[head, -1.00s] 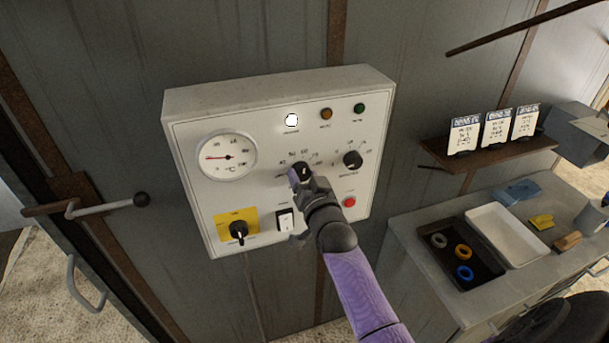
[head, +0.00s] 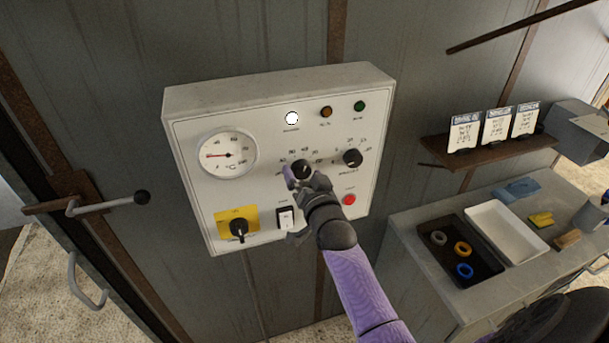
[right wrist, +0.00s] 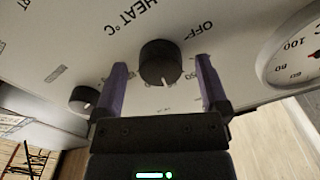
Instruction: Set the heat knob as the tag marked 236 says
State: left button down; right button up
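The heat knob (head: 302,169) is a round black dial at the middle of the white control panel (head: 190,110). It also shows in the right wrist view (right wrist: 158,62), with "HEAT °C" and "OFF" printed beside it and a pale mark on its edge. My right gripper (right wrist: 160,85) is open, its two purple fingers apart on either side of the knob, with a gap to each side. In the head view my right gripper (head: 290,178) is just below the knob. Three white tags (head: 497,127) stand on the shelf at right; their numbers are too small to read. My left gripper is not in view.
The panel also has a dial gauge (head: 228,155), a second black knob (head: 352,158), a yellow-backed switch (head: 238,229), a white rocker switch (head: 285,217) and a red button (head: 348,199). A bench (head: 420,270) with trays is at lower right.

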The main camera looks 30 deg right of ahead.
jog(key=v, duration=1)
jog(key=shift+b, duration=0.4)
jog(key=shift+d, duration=0.1)
